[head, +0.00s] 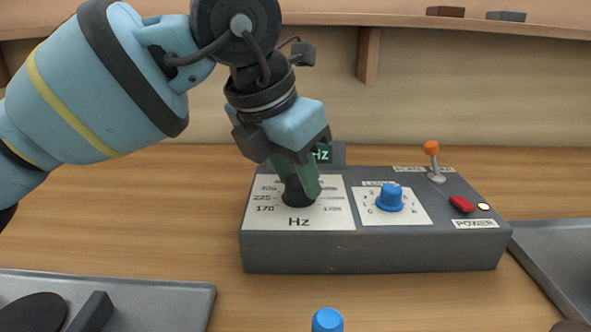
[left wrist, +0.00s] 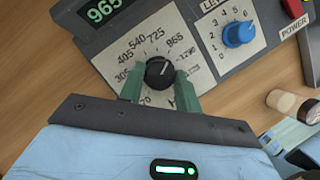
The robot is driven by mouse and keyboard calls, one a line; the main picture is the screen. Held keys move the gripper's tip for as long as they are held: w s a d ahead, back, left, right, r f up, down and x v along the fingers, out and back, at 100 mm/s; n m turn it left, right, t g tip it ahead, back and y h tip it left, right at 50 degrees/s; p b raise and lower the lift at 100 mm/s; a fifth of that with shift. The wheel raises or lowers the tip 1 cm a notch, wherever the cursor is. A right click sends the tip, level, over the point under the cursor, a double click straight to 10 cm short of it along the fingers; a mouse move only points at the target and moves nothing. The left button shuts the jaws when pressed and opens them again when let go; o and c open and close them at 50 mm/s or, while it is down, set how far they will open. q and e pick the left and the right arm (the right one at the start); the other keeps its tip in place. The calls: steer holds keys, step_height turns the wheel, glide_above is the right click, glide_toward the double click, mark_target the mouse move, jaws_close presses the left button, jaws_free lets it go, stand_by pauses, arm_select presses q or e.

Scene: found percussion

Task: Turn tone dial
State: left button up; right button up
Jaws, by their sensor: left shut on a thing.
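A grey tone box (head: 370,245) stands on the wooden table. Its black tone dial (head: 296,192) sits on a white Hz plate with printed numbers, at the box's left. My left gripper (head: 300,180) comes down from above with its green fingers shut on the dial. In the left wrist view the dial (left wrist: 159,72) is between the two fingertips, and its white pointer line aims up and to the right. The green display (left wrist: 102,10) reads about 965 there; in the head view it is mostly hidden by the gripper. My right gripper is not in view.
A blue level knob (head: 390,198), an orange-tipped lever (head: 432,160) and a red power switch (head: 462,204) are on the box's right half. Metal trays lie at front left (head: 190,290) and right (head: 560,250). A blue-topped object (head: 327,320) stands in front.

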arm_select(q)
steer(key=shift+r+m+p, duration=0.2)
steer(key=shift+m+p, duration=0.5)
steer(key=shift+p, duration=0.1)
steer(key=shift+a+m+g+h+p, duration=0.1)
steer(key=shift+m+g+h+p, duration=0.35)
steer(key=shift+m+p, duration=0.6)
steer(key=shift+w+f+m+g+p, duration=0.15)
steer(key=shift+m+g+p, duration=0.4)
steer(key=shift+m+p, duration=0.65)
steer(key=o, duration=1)
steer(key=shift+c, duration=0.2)
